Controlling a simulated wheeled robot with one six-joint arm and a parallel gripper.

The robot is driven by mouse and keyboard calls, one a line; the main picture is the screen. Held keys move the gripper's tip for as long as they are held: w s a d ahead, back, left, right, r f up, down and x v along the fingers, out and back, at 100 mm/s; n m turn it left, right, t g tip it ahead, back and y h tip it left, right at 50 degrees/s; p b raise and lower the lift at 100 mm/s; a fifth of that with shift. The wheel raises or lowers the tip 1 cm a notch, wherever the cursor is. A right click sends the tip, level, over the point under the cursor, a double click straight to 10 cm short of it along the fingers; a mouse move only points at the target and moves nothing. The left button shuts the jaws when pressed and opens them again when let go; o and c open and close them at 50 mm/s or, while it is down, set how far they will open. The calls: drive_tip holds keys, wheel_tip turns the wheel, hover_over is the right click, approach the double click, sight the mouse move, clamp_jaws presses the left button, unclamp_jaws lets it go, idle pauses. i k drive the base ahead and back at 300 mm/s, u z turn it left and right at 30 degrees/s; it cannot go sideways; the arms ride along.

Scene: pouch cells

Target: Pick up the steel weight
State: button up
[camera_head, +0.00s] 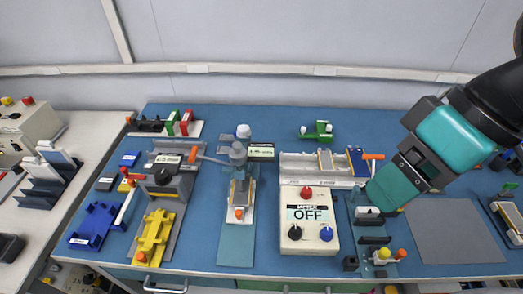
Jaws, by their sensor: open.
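A grey metal cylinder with a knob on top (238,153), which looks like the steel weight, stands upright at the middle of the blue bench. It is at the back end of a narrow fixture (239,210) with a pale base. The view is too small to show exactly what it rests on. My gripper (388,192), teal and black, reaches in from the upper right over the right part of the bench, well to the right of the cylinder. It is open, and I see nothing held in it. Its fingertips are hard to make out.
A cream control box (309,226) marked OFF stands between the cylinder and my gripper. A long grey fixture (300,170) lies behind the box. A grey mat (455,232) at right is bare.

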sight(238, 155)
drive_tip(key=z, duration=0.05)
drive_tip(key=k, duration=0.5)
drive_tip(key=u, duration=0.85)
drive_tip(key=i, duration=0.6)
drive_tip(key=z, duration=0.2)
